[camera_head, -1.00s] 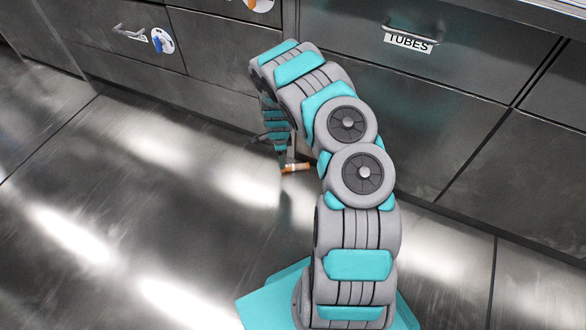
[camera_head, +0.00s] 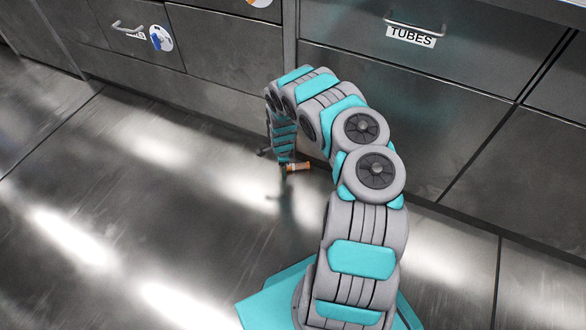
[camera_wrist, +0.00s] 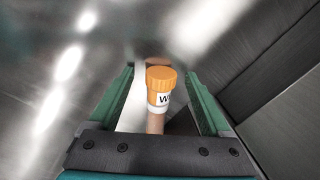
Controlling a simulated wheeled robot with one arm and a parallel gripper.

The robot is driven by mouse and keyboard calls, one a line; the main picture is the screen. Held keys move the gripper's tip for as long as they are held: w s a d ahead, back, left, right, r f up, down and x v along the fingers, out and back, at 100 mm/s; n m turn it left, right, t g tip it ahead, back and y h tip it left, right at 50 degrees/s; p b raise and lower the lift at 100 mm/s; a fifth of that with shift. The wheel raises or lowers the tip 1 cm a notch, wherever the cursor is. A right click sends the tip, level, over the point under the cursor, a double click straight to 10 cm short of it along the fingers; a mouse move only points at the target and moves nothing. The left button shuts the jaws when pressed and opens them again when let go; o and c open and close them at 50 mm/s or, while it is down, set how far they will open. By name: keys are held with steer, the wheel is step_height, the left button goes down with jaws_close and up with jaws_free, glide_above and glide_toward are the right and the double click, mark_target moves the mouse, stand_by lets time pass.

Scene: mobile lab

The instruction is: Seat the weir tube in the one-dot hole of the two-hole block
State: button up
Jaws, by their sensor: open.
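The weir tube (camera_wrist: 160,97) has an orange ribbed cap and a white label on which a "W" shows. In the wrist view it lies between the two green fingers of my gripper (camera_wrist: 160,95), with gaps on both sides, so the fingers are open around it. Its lower end is hidden behind the dark gripper body. In the head view the tube (camera_head: 298,167) is a small orange and white piece low by the floor, beside my gripper (camera_head: 286,160). The two-hole block is not in view.
A steel drawer labelled TUBES (camera_head: 410,36) is at the upper right, shut. More cabinet fronts (camera_head: 225,100) run along the back, close behind my gripper. The shiny metal floor (camera_head: 150,210) is clear at the left.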

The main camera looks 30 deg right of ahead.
steer(key=shift+c, duration=0.2)
jaws_close()
stand_by(0.4)
